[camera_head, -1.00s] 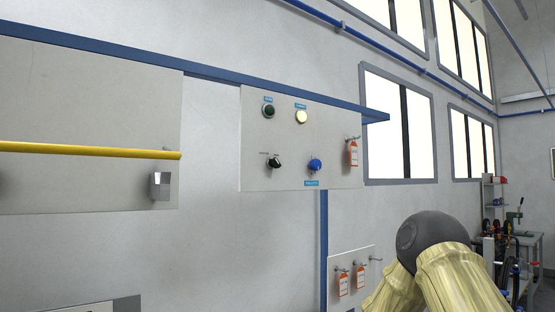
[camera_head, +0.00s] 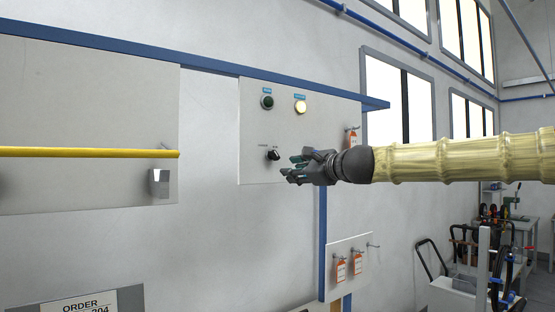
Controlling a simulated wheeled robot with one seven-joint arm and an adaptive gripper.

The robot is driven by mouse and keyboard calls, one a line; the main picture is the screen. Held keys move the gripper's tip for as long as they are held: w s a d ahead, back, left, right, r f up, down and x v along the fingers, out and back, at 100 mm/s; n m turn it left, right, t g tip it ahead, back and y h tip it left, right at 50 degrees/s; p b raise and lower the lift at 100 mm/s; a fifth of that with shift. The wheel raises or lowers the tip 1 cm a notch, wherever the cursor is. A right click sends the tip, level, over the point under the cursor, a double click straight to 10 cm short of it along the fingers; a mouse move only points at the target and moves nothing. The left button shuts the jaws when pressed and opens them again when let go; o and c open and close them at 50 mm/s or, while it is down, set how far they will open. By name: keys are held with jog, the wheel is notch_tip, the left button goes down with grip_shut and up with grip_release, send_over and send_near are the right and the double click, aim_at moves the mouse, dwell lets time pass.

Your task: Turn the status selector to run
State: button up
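The control panel (camera_head: 252,127) is a grey plate on the wall. A black selector knob (camera_head: 273,155) sits at its lower left, with small labels above it that are too small to read for certain. My gripper (camera_head: 290,170) is just right of the black knob in the picture and looks apart from it. Its fingers are spread open with nothing visible between them. My gripper hides the blue knob at the panel's lower right. A dark green lamp or button (camera_head: 267,102) and a lit yellowish one (camera_head: 300,107) are above.
A yellow bar (camera_head: 90,152) crosses the left panel, with a metal bracket (camera_head: 159,182) below it. Orange tags (camera_head: 341,270) hang on a lower plate. A cart (camera_head: 465,290) stands at right. The wall between the panels is bare.

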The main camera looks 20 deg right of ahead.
send_near(277, 154)
jog(key=s, duration=0.1)
jog(key=shift+m+t+y, duration=0.3)
jog(key=shift+t, duration=0.1)
jog(key=shift+f+p+x, duration=0.2)
jog(key=shift+p+x, duration=0.6)
jog(key=shift+x, duration=1.8)
jog(key=shift+f+p+x, duration=0.2)
jog(key=shift+p+x, duration=0.6)
jog(key=shift+x, duration=1.8)
jog(key=shift+w+d, duration=0.1)
jog(key=shift+d, duration=0.05)
grip_shut()
